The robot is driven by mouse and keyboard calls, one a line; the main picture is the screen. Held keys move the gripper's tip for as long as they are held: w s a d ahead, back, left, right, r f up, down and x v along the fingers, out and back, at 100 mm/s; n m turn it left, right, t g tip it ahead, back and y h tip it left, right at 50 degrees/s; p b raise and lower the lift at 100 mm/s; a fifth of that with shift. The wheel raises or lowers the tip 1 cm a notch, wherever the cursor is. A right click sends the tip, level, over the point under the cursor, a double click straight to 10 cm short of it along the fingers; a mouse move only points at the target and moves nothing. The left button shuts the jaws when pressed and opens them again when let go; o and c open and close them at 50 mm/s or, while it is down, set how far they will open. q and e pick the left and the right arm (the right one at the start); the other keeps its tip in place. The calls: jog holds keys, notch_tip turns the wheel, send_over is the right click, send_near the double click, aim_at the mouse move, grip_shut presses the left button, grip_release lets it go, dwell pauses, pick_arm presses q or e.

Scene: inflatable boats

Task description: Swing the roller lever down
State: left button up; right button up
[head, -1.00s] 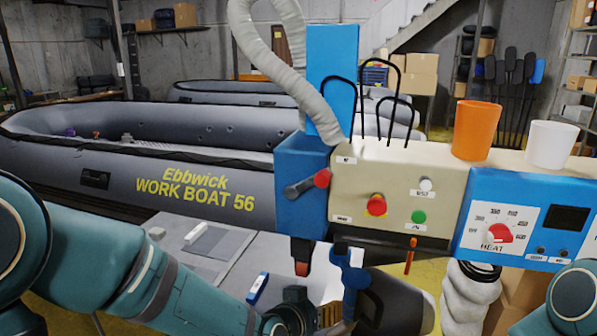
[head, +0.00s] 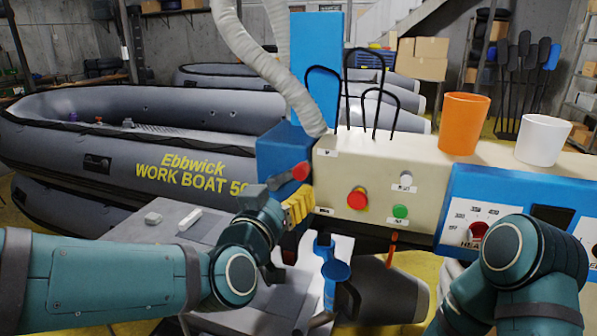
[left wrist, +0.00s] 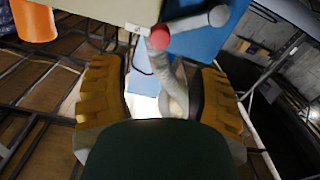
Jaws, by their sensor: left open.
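The roller lever (head: 285,178) is a grey arm with a red knob (head: 301,171) on the blue housing at the left end of the machine. It slants up to the right, toward its knob. In the left wrist view the lever (left wrist: 195,21) and its red knob lie ahead of the fingertips, near the top. My left gripper (head: 298,207) is just below the knob in the head view, with yellow ribbed pads. The left wrist view shows its fingers (left wrist: 160,92) spread apart with nothing held between them. My right gripper is out of view; only part of its arm shows.
The cream panel has a red button (head: 357,198) and a green button (head: 400,211). An orange cup (head: 463,123) and a white cup (head: 542,139) stand on top. A pale hose (head: 265,65) hangs behind the lever. A grey boat (head: 130,165) lies at the left.

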aim_at(299, 174)
pick_arm(q)
jog(key=x, duration=0.9)
jog(key=shift+w+p, duration=0.15)
jog(key=shift+p, duration=0.25)
grip_shut()
